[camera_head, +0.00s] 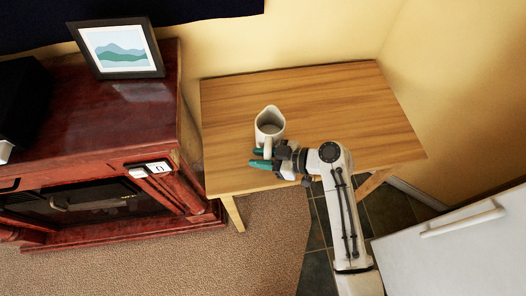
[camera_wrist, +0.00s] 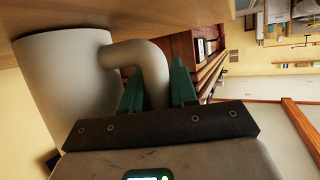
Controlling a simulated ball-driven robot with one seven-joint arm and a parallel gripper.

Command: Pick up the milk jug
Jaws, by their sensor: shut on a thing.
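The milk jug (camera_head: 270,121) is a white, open-topped jug near the front left part of the wooden table (camera_head: 330,100). It stands upright in the head view; I cannot tell whether its base touches the table. In the wrist view the jug (camera_wrist: 70,80) fills the left side, with its handle (camera_wrist: 150,65) curving out to the right. My gripper (camera_head: 262,158) has green fingers and reaches the jug from the front. In the wrist view my gripper (camera_wrist: 160,90) has one finger on each side of the handle and is shut on it.
A dark red cabinet (camera_head: 100,120) stands left of the table, with a framed picture (camera_head: 116,50) on top. A white surface with a handle (camera_head: 460,250) is at the lower right. The rest of the tabletop is bare. Yellow walls close off the back and right.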

